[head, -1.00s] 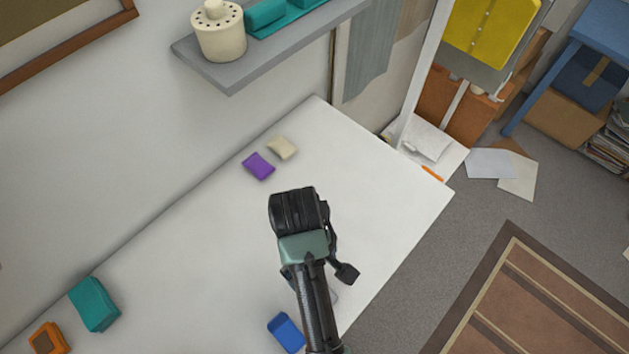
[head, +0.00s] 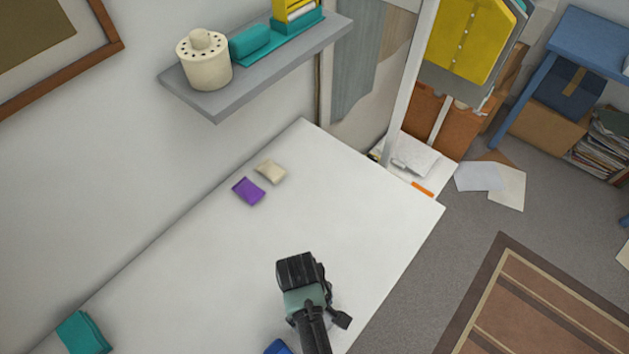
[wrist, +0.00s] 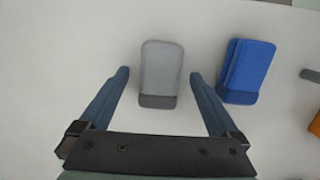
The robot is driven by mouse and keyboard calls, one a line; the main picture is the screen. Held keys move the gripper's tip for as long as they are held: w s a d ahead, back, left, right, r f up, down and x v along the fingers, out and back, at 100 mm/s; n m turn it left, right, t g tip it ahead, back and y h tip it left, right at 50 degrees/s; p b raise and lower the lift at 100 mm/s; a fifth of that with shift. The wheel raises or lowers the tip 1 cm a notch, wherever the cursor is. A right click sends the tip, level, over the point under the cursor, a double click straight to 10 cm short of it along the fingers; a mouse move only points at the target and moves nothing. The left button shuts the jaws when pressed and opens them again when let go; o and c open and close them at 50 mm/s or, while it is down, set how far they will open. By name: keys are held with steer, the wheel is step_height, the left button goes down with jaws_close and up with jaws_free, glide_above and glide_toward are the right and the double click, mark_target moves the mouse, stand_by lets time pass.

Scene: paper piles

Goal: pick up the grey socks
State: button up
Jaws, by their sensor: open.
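The grey socks (wrist: 161,72) lie on the white table in the wrist view, a light grey bundle with a darker grey band at the near end. My gripper (wrist: 159,78) is open, with one finger on each side of the socks and a gap on both sides. The socks are not visible in the head view, where my gripper (head: 297,272) is over the near part of the table (head: 300,180).
Blue socks (wrist: 246,70) lie just right of my right finger in the wrist view. An orange thing (wrist: 315,123) is at the right edge. A purple packet (head: 248,191), a cream packet (head: 270,172) and a teal bundle (head: 84,333) lie elsewhere on the table.

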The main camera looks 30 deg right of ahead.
steer(key=shift+f, duration=0.45)
steer(key=shift+f, duration=0.2)
steer(key=c, duration=1.4)
